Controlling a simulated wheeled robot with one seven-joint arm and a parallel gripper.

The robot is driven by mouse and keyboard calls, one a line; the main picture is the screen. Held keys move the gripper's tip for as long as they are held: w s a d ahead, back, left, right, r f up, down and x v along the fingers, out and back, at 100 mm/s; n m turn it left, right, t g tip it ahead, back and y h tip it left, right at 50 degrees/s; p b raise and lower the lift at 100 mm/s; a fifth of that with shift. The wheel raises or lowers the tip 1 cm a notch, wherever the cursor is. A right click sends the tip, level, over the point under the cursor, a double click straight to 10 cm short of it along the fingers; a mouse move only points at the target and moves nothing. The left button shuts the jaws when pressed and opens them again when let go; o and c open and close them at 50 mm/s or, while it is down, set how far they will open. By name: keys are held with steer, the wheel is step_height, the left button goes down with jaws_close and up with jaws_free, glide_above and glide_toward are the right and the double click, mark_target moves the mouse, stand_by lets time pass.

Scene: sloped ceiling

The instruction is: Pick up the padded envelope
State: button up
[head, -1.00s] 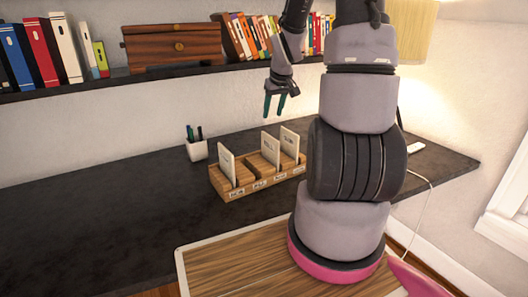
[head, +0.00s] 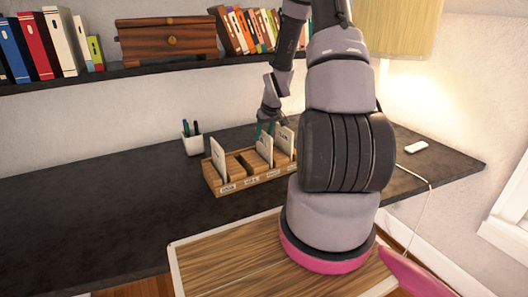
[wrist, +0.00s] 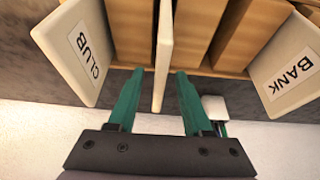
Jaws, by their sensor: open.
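Three cream upright pieces stand in a slotted wooden holder (head: 213,179) on the dark desk. In the wrist view the left one (wrist: 75,48) reads "CLUB" and the right one (wrist: 290,62) reads "BANK". The middle piece (wrist: 164,50) is seen edge-on; its face is hidden there. I cannot tell from a label which is the padded envelope. My gripper (wrist: 157,95) is open, with green fingers on either side of the middle piece's near edge, apart from it. In the head view my gripper (head: 265,128) is just above and behind the middle piece (head: 264,147).
A white pen cup (head: 192,145) stands left of the holder and shows in the wrist view (wrist: 215,107). A shelf (head: 150,70) with books and a wooden box runs above. A small white object (head: 416,147) lies at the desk's right. The desk's left side is clear.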

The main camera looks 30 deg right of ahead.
mark_target(263, 139)
steer(key=shift+x, duration=1.35)
steer(key=shift+f, duration=0.25)
jaws_close()
stand_by(0.9)
